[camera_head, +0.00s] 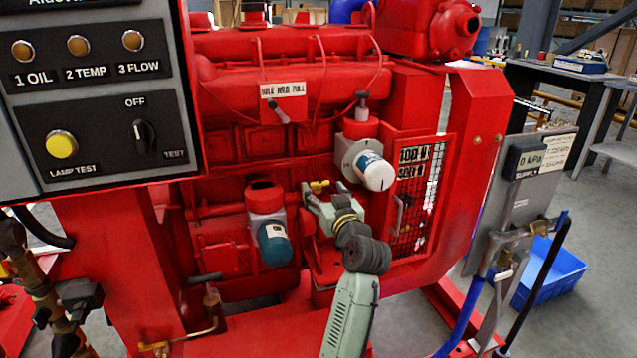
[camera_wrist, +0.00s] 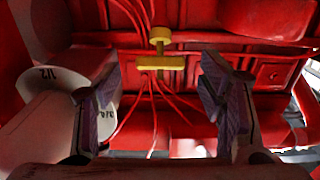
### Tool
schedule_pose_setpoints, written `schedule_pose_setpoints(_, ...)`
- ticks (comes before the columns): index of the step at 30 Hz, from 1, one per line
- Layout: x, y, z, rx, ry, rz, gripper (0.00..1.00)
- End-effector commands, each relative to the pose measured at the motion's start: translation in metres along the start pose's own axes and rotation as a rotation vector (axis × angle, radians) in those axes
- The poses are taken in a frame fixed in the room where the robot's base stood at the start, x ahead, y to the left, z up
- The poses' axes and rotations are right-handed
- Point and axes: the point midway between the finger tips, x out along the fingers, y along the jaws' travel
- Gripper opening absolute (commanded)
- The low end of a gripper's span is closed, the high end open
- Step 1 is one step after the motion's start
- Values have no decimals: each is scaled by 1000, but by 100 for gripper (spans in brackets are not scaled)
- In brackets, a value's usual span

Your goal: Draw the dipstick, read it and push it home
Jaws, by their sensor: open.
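The dipstick's yellow T-shaped handle (camera_wrist: 158,62) shows in the wrist view, upper centre, with a thin stem running down from its bar. Its lower end is hard to make out. In the head view a small yellow piece (camera_head: 319,186), which looks like the same handle, shows just beyond my gripper (camera_head: 316,199). In the wrist view my gripper (camera_wrist: 160,98) is open and empty. Its two dark fingers stand apart left and right, with the handle seen in the gap between them and apparently beyond the tips. No contact shows.
A teal-ended filter (camera_head: 273,243) is at lower left. The red engine (camera_head: 285,90), mesh guard (camera_head: 415,200) and control panel (camera_head: 95,95) surround the space.

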Motion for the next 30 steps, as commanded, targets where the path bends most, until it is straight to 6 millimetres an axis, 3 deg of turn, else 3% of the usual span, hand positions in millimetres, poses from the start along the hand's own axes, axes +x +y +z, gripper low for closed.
schedule_pose_setpoints(7,34,0,-1,0,0,0,63)
schedule_pose_setpoints(19,41,0,0,-2,1,1,63)
schedule_pose_setpoints(30,40,0,0,-1,1,1,38)
